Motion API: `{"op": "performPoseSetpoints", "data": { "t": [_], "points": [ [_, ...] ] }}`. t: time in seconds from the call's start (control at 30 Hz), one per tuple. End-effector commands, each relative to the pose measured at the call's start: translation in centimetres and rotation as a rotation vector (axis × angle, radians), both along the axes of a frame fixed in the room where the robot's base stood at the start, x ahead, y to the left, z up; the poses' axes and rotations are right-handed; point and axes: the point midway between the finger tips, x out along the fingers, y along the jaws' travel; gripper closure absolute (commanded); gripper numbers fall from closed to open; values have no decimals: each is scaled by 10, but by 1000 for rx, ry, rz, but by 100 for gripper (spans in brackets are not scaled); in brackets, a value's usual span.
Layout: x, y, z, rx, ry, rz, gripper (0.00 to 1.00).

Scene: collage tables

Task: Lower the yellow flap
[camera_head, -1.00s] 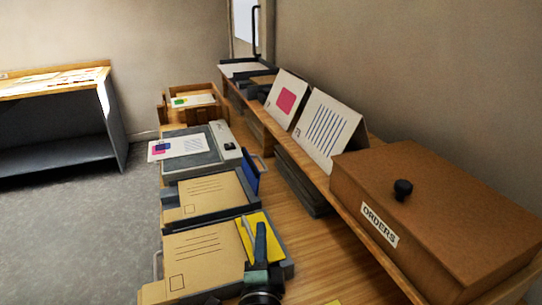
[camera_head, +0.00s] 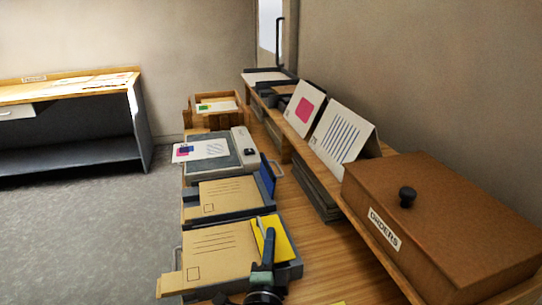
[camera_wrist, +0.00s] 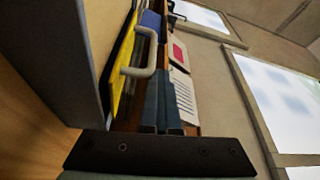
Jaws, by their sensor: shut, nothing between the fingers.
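The yellow flap (camera_head: 284,240) sits at the right end of the nearest tray (camera_head: 288,272), beside a tan envelope (camera_head: 217,252). A pale bar handle (camera_wrist: 149,58) stands out from the flap in the wrist view, where the flap (camera_wrist: 122,74) shows nearly edge-on. Its exact tilt is hard to tell. My gripper (camera_head: 268,222) is shut and empty, pointing away from the head camera. In the head view it overlaps the flap and hides part of it. In the wrist view its fingers (camera_wrist: 163,84) are together, just right of the handle; contact cannot be told.
A blue flap (camera_head: 267,176) stands raised on the tray behind. A brown ORDERS box (camera_head: 450,215) and propped cards (camera_head: 341,131) line the raised shelf at right. A grey device (camera_head: 239,147) and wooden box (camera_head: 205,118) are farther back. Floor at left is clear.

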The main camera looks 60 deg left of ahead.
Motion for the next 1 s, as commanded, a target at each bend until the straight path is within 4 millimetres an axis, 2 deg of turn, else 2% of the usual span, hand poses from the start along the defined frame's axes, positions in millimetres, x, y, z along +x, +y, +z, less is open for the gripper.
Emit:
{"op": "performPoseSetpoints", "data": {
  "t": [0.03,0.2,0.27,0.47,0.5,0.57,0.8,1.0],
  "points": [
    [-7,5,-9,-13,14,18,100],
    [-6,5,-2,-13,14,19,100],
    [-4,4,5,-12,14,18,100],
    [11,-1,45,-3,4,5,100],
    [9,-8,32,-3,8,2,100],
    [4,-21,22,0,9,-1,100],
    [-13,-63,9,2,4,-3,100],
    [-22,-84,5,2,1,-2,100]
  ]
}}
